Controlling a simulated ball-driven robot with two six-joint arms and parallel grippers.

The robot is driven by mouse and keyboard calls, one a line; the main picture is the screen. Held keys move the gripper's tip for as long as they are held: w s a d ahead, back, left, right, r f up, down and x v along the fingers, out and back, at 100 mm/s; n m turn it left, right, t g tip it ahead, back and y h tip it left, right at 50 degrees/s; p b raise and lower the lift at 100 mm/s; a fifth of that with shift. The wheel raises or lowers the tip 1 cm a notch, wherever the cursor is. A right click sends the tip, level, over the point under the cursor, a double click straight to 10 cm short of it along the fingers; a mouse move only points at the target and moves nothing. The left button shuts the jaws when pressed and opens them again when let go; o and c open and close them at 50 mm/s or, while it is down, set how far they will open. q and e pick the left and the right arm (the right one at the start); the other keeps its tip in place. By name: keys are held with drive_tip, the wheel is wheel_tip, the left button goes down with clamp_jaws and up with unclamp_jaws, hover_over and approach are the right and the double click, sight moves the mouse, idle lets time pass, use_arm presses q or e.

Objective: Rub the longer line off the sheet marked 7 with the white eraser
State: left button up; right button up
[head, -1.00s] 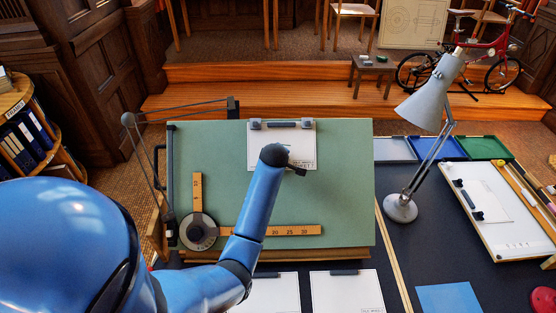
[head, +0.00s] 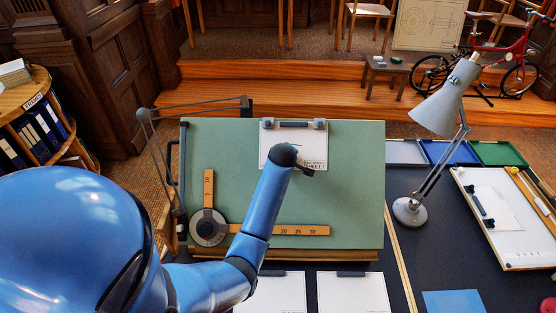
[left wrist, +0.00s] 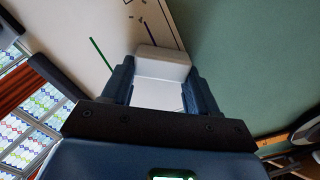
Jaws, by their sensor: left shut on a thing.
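The sheet (head: 270,145) is clipped at the top of the green drafting board (head: 345,190); its small corner print seems to read sheet 7. My left arm reaches over the board, and its left gripper (left wrist: 160,82) is over the sheet's lower part. In the left wrist view it is shut on the white eraser (left wrist: 162,66). That view shows a green line (left wrist: 102,55) left of the eraser and a dark line (left wrist: 147,35) just beyond it. Whether the eraser touches the paper is unclear, and part of the lines may be hidden. My right gripper is out of view.
A drafting arm with wooden rulers (head: 300,230) lies across the lower board. A grey lamp (head: 410,210) stands to the right. Two more sheets (head: 270,293) (head: 352,293) lie in front. Trays (head: 450,153) and a white board (head: 515,240) are at the right.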

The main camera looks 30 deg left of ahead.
sight(310, 161)
use_arm(q)
drive_tip(key=shift+w+d+f+b, duration=0.15)
drive_tip(key=shift+w+d, duration=0.3)
drive_tip(key=shift+d, duration=0.35)
drive_tip(key=shift+w+d+r+b, duration=0.1)
drive_tip(key=shift+w+d+b, duration=0.1)
drive_tip(key=shift+w+d, duration=0.4)
drive_tip(key=shift+w+d+f+b, duration=0.15)
drive_tip(key=shift+w+d, duration=0.15)
drive_tip(key=shift+d, duration=0.65)
drive_tip(key=shift+w+d+b, duration=0.35)
drive_tip(key=shift+w+d, duration=0.15)
drive_tip(key=shift+d, duration=0.35)
drive_tip(key=shift+w+d+b, duration=0.35)
drive_tip(key=shift+w+d, duration=0.1)
drive_tip(key=shift+d, duration=0.35)
drive_tip(key=p+v, duration=0.2)
drive_tip(key=shift+r+p, duration=0.25)
drive_tip(key=shift+p, duration=0.1)
drive_tip(key=p+v, duration=0.3)
drive_tip(key=shift+s+d+r, duration=0.1)
drive_tip(key=shift+s+d, duration=0.1)
drive_tip(key=shift+s, duration=0.1)
